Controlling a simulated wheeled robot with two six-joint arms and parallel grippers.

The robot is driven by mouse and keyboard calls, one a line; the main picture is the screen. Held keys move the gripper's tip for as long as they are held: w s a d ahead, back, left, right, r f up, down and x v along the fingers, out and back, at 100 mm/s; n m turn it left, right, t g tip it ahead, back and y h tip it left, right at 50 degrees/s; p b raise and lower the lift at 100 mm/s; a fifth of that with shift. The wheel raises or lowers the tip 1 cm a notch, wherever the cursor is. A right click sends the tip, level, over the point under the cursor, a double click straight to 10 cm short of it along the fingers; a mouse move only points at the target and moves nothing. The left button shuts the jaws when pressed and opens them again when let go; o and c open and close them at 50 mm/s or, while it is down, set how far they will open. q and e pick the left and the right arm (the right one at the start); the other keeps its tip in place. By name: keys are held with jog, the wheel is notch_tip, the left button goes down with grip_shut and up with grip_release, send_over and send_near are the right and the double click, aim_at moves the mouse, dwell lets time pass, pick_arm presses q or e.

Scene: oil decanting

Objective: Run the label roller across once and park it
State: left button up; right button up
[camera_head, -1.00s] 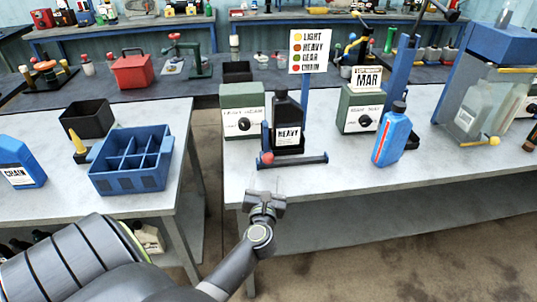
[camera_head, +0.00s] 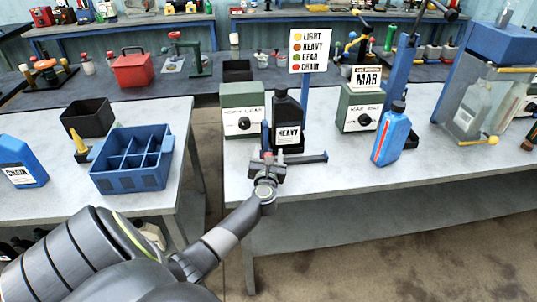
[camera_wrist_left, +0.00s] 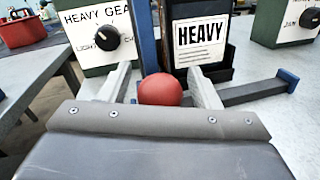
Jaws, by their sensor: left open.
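The label roller station has a dark rail (camera_head: 308,159) with a blue end, in front of a black bottle (camera_head: 287,108) labelled HEAVY. A blue upright (camera_head: 265,133) stands at the bottle's left. The red knob (camera_wrist_left: 160,90) shows in the left wrist view, at the left part of the rail. My left gripper (camera_head: 266,163) is open, with one finger on each side of the knob. I cannot tell whether the fingers touch it. In the head view the gripper mostly hides the knob. The HEAVY label (camera_wrist_left: 201,42) faces the wrist camera. My right gripper is not in view.
Green dial boxes stand left (camera_head: 241,112) and right (camera_head: 362,108) of the bottle. A blue bottle (camera_head: 391,135) stands to the right. A blue divided crate (camera_head: 130,180) and a CHAIN bottle (camera_head: 20,160) are on the left table. The front right of the bench is clear.

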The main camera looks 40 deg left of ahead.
pick_arm(q)
grip_shut()
jog(key=w+d+b, duration=0.2)
jog(key=w+d, duration=0.1)
jog(key=w, duration=0.1)
jog(key=w+d+b, duration=0.2)
jog(key=w+d, duration=0.2)
jog(key=w+d+b, duration=0.3)
jog(key=w+d, duration=0.1)
jog(key=shift+w+d+f, duration=0.15)
jog(key=shift+w+d, duration=0.1)
jog(key=shift+w, duration=0.1)
jog(key=shift+w+d, duration=0.15)
jog(key=shift+w, duration=0.05)
jog(key=shift+d+r, duration=0.1)
jog(key=shift+r, duration=0.1)
jog(key=shift+c, duration=1.3)
grip_release()
jog(key=shift+w, duration=0.1)
jog(key=shift+o, duration=1.3)
jog(key=shift+w+d, duration=0.15)
